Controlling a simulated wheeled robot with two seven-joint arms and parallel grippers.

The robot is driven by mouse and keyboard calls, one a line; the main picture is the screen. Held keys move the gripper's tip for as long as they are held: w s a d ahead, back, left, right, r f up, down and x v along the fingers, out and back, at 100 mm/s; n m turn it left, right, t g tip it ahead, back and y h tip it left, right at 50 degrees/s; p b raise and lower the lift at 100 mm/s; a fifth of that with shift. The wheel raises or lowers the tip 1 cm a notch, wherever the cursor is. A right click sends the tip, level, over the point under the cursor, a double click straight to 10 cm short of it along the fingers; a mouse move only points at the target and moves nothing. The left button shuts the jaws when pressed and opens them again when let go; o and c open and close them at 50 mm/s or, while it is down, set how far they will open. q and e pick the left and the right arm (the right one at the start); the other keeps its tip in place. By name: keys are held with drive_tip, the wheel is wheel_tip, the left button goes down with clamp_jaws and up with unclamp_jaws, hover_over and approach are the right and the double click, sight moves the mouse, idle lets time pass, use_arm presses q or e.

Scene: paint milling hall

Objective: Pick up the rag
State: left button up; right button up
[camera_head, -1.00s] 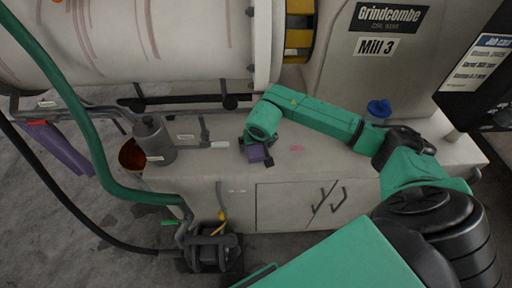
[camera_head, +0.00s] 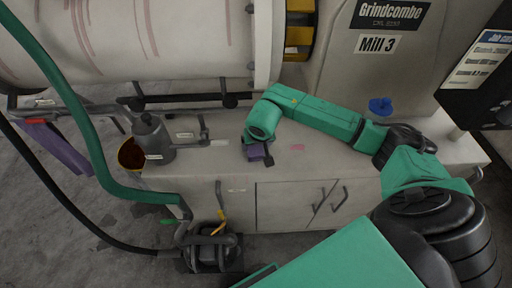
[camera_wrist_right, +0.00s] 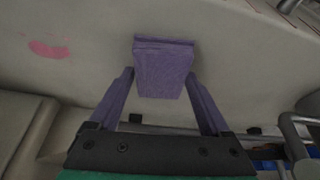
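The rag (camera_head: 257,151), a folded purple piece, is at my right gripper over the pale cabinet top. In the right wrist view the rag (camera_wrist_right: 164,72) fills the gap between the fingertips. My right gripper (camera_head: 258,156) points down, and in its wrist view both purple fingers (camera_wrist_right: 161,84) meet the rag's sides. I cannot tell whether the rag still touches the top. My left gripper is not in view.
The pale cabinet top (camera_head: 335,166) is mostly clear, with a pink smear (camera_head: 297,147). A grey can (camera_head: 153,138) stands to the left, a blue-capped item (camera_head: 380,106) behind my arm. The mill drum (camera_head: 150,45) overhangs the back. A green hose (camera_head: 92,140) crosses the left.

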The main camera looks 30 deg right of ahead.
sight(256, 147)
drive_tip(key=c, duration=0.7)
drive_tip(key=shift+r, duration=0.1)
wheel_tip(256, 147, up, 20)
drive_tip(key=b, duration=0.1)
drive_tip(key=shift+r+b, duration=0.15)
drive_tip(key=shift+b, duration=0.15)
